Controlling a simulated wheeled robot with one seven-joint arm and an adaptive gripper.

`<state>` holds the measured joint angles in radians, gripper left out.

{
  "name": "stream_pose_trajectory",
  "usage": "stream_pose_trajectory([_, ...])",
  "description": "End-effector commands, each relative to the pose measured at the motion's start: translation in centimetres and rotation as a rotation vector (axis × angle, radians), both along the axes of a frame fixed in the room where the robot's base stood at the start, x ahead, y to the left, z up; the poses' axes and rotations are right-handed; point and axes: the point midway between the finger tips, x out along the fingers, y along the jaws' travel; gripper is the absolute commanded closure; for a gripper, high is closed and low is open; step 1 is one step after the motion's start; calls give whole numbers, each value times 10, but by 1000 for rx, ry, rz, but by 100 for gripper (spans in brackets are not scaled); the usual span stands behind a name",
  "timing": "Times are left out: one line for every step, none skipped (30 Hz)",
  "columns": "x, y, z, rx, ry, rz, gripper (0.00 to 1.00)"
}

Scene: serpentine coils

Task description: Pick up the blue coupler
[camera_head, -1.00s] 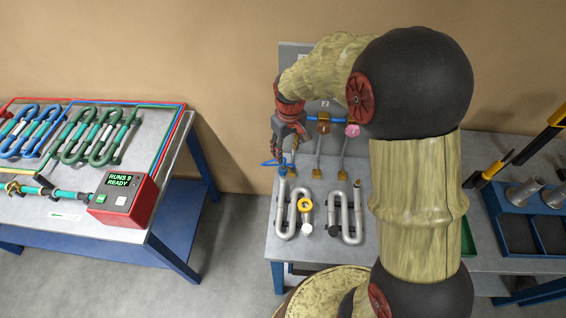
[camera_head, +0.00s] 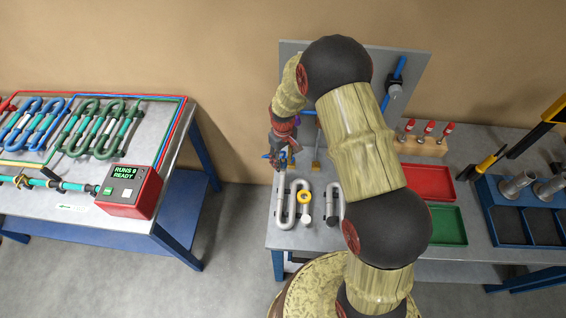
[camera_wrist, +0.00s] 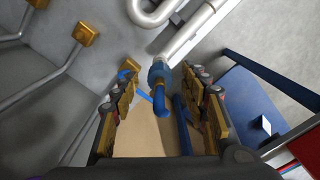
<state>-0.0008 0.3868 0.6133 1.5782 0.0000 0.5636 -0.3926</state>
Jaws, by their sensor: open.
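The blue coupler (camera_wrist: 157,72) sits at the end of a silver pipe in the wrist view. It lies between the two fingers of my gripper (camera_wrist: 158,84), near their tips. The jaws are open, with one finger on each side of it. I cannot tell whether either finger touches it. In the head view my gripper (camera_head: 283,156) is at the upper end of the left silver coil (camera_head: 284,212), where blue parts show around the fingers. The fingers partly hide the coupler there.
A second silver coil (camera_head: 333,206) stands to the right. Red (camera_head: 430,182) and green (camera_head: 440,226) trays and a red-handled tool rack (camera_head: 422,146) are farther right. A separate bench at left holds blue and green coils and a red control box (camera_head: 128,192).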

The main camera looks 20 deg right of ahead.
Motion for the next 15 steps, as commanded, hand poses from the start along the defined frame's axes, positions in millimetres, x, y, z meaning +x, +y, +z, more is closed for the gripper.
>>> stream_pose_trajectory([0, 0, -4, 0, 0, 0, 55])
stream_pose_trajectory([0, 0, -6, 0, 0, 0, 55])
stream_pose_trajectory([0, 0, -8, 0, 0, 0, 55])
stream_pose_trajectory([0, 0, -9, 0, 0, -1, 55])
stream_pose_trajectory([0, 0, -9, 0, 0, -1, 55])
stream_pose_trajectory([0, 0, -9, 0, 0, -1, 55])
stream_pose_trajectory([0, 0, -9, 0, 0, -1, 55])
stream_pose_trajectory([0, 0, -9, 0, 0, -1, 55])
stream_pose_trajectory([0, 0, -9, 0, 0, -1, 55])
stream_pose_trajectory([0, 0, -9, 0, 0, -1, 55])
stream_pose_trajectory([0, 0, -9, 0, 0, -1, 57])
stream_pose_trajectory([0, 0, -9, 0, 0, -1, 59])
stream_pose_trajectory([0, 0, -9, 0, 0, -1, 61])
stream_pose_trajectory([0, 0, -9, 0, 0, -1, 63])
stream_pose_trajectory([0, 0, -9, 0, 0, -1, 65])
